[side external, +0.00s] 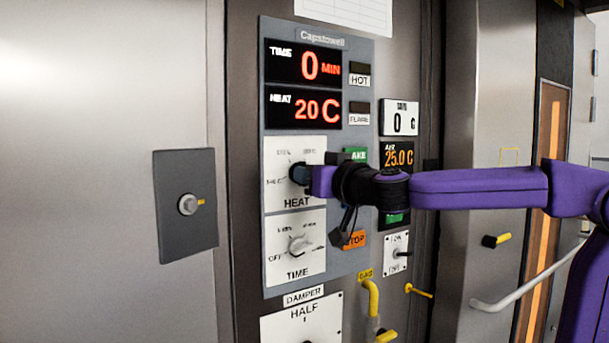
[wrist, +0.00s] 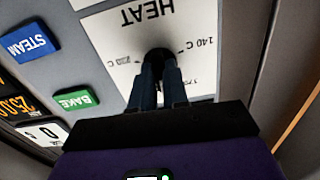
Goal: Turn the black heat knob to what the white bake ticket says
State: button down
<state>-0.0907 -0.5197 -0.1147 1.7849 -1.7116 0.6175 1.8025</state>
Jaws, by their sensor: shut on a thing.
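The black heat knob (side external: 296,173) sits on the white plate marked HEAT (side external: 297,203) on the grey control panel. My gripper (wrist: 157,82) is shut on the knob (wrist: 158,54), its two dark fingers on either side and hiding much of it. In the wrist view the plate is upside down, with a 140 C mark to the right of the knob and another, blurred mark to the left. The HEAT display (side external: 304,108) reads 20 C. A white paper (side external: 345,14) above the panel is cut off by the picture's top; its writing cannot be read. I cannot tell the knob's pointer direction.
The TIME knob (side external: 299,243) is just below. The green BAKE button (wrist: 75,100) and blue STEAM button (wrist: 30,40) lie beside the plate. An orange STOP button (side external: 355,239) and a yellow bent handle (side external: 372,296) are lower down.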

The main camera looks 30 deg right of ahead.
jog(key=shift+m, duration=0.8)
jog(key=m, duration=0.4)
jog(key=shift+m, duration=0.3)
jog(key=c, duration=1)
grip_release()
jog(key=shift+s, duration=0.1)
jog(key=s, duration=0.6)
jog(key=shift+s, duration=0.4)
